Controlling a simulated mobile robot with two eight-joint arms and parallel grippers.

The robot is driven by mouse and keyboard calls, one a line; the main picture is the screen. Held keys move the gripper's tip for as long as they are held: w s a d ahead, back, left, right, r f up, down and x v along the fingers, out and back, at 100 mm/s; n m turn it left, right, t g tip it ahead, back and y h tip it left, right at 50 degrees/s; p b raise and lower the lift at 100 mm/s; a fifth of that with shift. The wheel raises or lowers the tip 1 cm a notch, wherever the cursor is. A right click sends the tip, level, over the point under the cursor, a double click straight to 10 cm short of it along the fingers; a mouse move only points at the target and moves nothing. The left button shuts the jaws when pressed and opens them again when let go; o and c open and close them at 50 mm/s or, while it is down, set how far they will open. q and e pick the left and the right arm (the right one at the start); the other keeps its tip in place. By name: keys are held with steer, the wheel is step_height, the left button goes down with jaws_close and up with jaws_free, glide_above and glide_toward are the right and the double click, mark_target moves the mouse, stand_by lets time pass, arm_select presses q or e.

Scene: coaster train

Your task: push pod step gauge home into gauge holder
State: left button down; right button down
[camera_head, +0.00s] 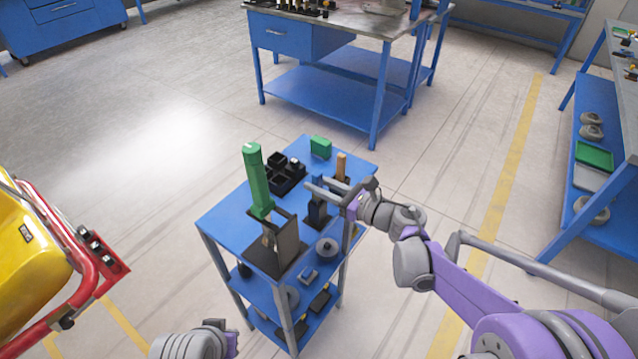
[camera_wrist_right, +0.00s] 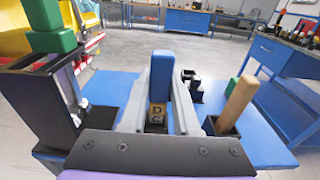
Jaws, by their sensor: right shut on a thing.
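The blue upright bar, which I take as the pod step gauge (camera_wrist_right: 161,75), stands between the fingers of my right gripper (camera_wrist_right: 158,108). In the head view the gauge (camera_head: 318,211) stands upright on the blue cart. My right gripper (camera_head: 315,189) reaches in from the right and is shut on it. Dark parts show around its foot, probably the gauge holder; my gripper's body hides much of this, and I cannot tell how deep the gauge sits.
On the blue cart (camera_head: 228,215) a tall green block (camera_head: 256,180) stands in a black holder (camera_head: 287,240). A black compartment tray (camera_head: 287,181), a small green block (camera_head: 320,147) and a wooden peg (camera_head: 341,163) stand close by. Open floor surrounds the cart.

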steer(key=shift+f+b, duration=0.7)
steer(key=shift+f, duration=0.25)
steer(key=c, duration=0.6)
jaws_free()
steer(key=shift+o, duration=0.4)
steer(key=o, duration=0.5)
steer(key=v, duration=0.7)
